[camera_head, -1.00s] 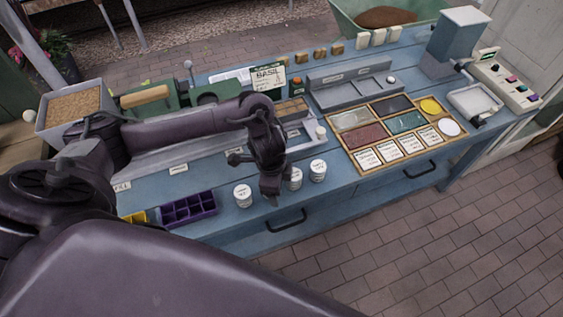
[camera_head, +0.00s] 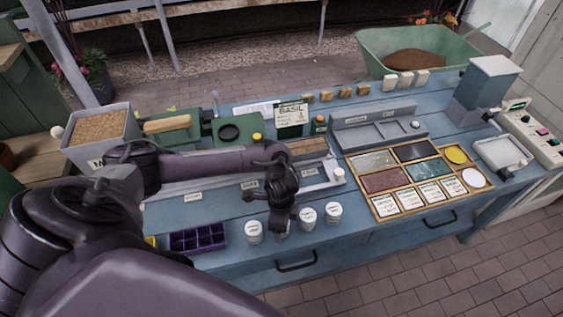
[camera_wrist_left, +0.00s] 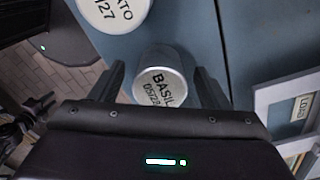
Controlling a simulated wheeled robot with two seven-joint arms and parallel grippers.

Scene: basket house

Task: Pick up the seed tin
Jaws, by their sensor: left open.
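Several white seed tins stand in a row along the bench's front edge: one at the left (camera_head: 254,232), one in the middle (camera_head: 307,217) and one at the right (camera_head: 333,213). My left gripper (camera_head: 283,227) points down in this row and mostly hides a tin there. In the left wrist view a tin labelled BASIL (camera_wrist_left: 160,78) sits between the two fingers of my open left gripper (camera_wrist_left: 160,85), with a gap visible on its right. Another labelled tin (camera_wrist_left: 112,12) stands just beyond it, cut by the frame edge. My right gripper is out of view.
A purple compartment tray (camera_head: 197,238) lies left of the tins. A wooden-framed sample tray (camera_head: 378,210) lies to the right. A drawer handle (camera_head: 296,263) sits on the bench front below the tins. A BASIL sign (camera_head: 291,113) stands behind.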

